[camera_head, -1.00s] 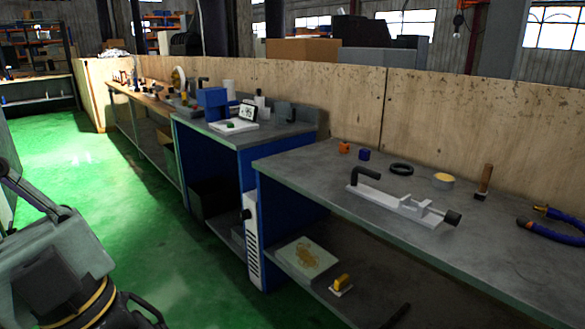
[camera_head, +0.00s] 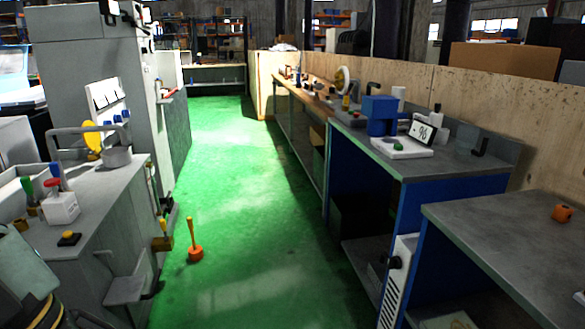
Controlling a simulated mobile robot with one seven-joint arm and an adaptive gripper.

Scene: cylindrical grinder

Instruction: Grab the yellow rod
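An upright yellow-orange rod (camera_head: 191,232) rises from an orange base on the green floor, left of the middle of the aisle. A smaller yellow upright piece (camera_head: 163,227) shows beside the left bench; I cannot tell which of the two is the yellow rod. Part of my arm (camera_head: 32,308), dark with yellow bands, shows at the lower left corner. The end of my gripper is cut off by the bottom edge, so its fingers cannot be judged. It is well apart from both yellow pieces.
Workbenches line the right, with a blue press (camera_head: 380,112) and scale. The green aisle floor (camera_head: 232,180) is mostly clear between them.

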